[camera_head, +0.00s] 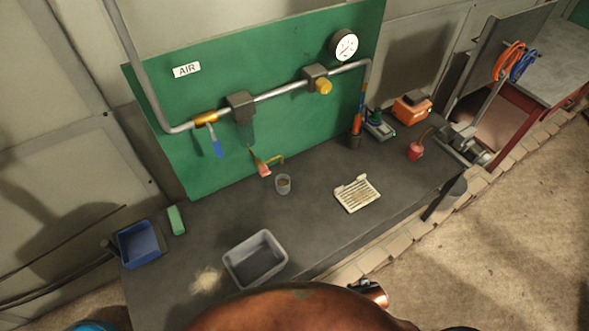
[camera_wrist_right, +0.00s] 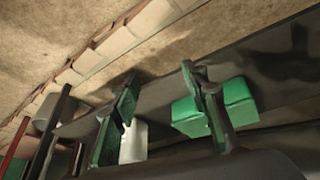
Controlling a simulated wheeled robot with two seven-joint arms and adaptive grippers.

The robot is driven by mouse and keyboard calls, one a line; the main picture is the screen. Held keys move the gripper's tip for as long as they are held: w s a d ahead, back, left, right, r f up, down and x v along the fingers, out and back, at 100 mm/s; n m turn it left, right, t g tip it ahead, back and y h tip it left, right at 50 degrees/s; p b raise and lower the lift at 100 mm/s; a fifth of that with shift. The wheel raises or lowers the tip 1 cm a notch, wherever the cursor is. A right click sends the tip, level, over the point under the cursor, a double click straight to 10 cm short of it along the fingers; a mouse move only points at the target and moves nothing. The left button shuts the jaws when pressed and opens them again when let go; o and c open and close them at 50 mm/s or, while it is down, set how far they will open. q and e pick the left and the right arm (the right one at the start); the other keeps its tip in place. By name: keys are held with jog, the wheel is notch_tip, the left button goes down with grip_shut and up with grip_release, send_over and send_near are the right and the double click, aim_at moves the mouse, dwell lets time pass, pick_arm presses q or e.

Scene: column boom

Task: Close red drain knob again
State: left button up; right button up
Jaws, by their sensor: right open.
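The red drain knob (camera_head: 264,170) shows in the head view below the dark filter unit (camera_head: 240,105) on the green panel (camera_head: 290,70). A bent yellow tube (camera_head: 277,160) is beside it. A small clear cup (camera_head: 283,185) stands on the bench just below and right of the knob. I cannot tell the knob's turn position. My right gripper (camera_wrist_right: 162,72) is open in the wrist view, its two green-padded fingers apart with nothing visible held between them. The knob is not recognisable in that view. My left gripper is not in view.
A blue-handled valve (camera_head: 216,148) hangs left of the filter. The bench between the cup and grey tray is clear.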

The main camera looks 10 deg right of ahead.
jog(key=w+a+r+t+p, duration=0.1)
jog(key=w+r, duration=0.3)
jog(key=r, duration=0.6)
jog(key=w+r+m+t+p, duration=0.1)
jog(key=w+r+t, duration=0.1)
jog(key=r, duration=0.9)
jog(key=w+a+r+m+t+p, duration=0.1)
jog(key=w+r, duration=0.4)
jog(key=r, duration=0.6)
jog(key=shift+w+a+r+t+h, duration=0.3)
jog(key=shift+w+t+h, duration=0.1)
jog(key=shift+t, duration=0.1)
jog(key=w+a+r+t+y, duration=0.2)
jog(key=w+a+r+t, duration=0.2)
jog(key=w+a+r, duration=0.35)
jog(key=n+t+y, duration=0.2)
jog(key=n+y, duration=0.2)
jog(key=y, duration=0.3)
send_near(267, 174)
jog(key=w, duration=0.2)
jog(key=x, duration=0.3)
jog(key=p+x, duration=0.1)
jog(key=x, duration=0.2)
jog(key=shift+w+a+f, duration=0.1)
jog(key=shift+a, duration=0.45)
jog(key=shift+w+a, duration=0.25)
jog(key=shift+w, duration=0.35)
jog(key=shift+c, duration=0.6)
grip_shut()
